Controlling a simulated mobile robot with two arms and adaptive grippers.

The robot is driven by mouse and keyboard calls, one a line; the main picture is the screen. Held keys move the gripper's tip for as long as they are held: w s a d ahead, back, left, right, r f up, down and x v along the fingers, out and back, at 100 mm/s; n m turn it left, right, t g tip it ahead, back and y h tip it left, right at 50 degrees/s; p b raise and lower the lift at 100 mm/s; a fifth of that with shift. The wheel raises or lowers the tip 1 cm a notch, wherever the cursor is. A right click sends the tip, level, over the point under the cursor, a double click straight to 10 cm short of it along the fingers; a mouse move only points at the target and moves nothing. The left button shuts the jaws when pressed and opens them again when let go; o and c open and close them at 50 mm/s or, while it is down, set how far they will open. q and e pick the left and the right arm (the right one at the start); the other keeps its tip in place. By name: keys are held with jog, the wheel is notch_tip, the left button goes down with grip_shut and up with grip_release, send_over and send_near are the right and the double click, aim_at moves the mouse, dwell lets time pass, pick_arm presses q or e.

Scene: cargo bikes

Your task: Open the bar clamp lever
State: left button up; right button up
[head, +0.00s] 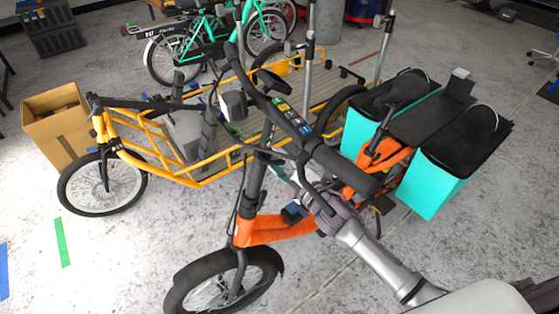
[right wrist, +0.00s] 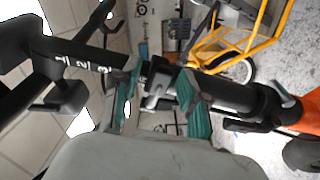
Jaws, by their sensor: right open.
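The orange cargo bike (head: 275,230) stands in the front middle of the head view, with its black handlebar (head: 285,120) and stem (head: 256,180) rising above the front wheel. My right gripper (head: 284,176) comes in from the lower right and is beside the stem, under the handlebar. In the right wrist view its two teal finger pads (right wrist: 158,102) are apart, with a dark tube (right wrist: 225,92) running across behind them. A small grey metal piece (right wrist: 155,92), seemingly the clamp lever, shows between the pads. I cannot tell whether they touch it. My left gripper is not in view.
A yellow cargo bike (head: 205,160) stands close behind. Turquoise bags (head: 436,180) hang on the orange bike's rear, at the right. A cardboard box (head: 58,125) is at the left, and green bikes (head: 175,55) are at the back.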

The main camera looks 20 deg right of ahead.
jog(key=shift+c, duration=0.2)
grip_shut()
dwell(0.3)
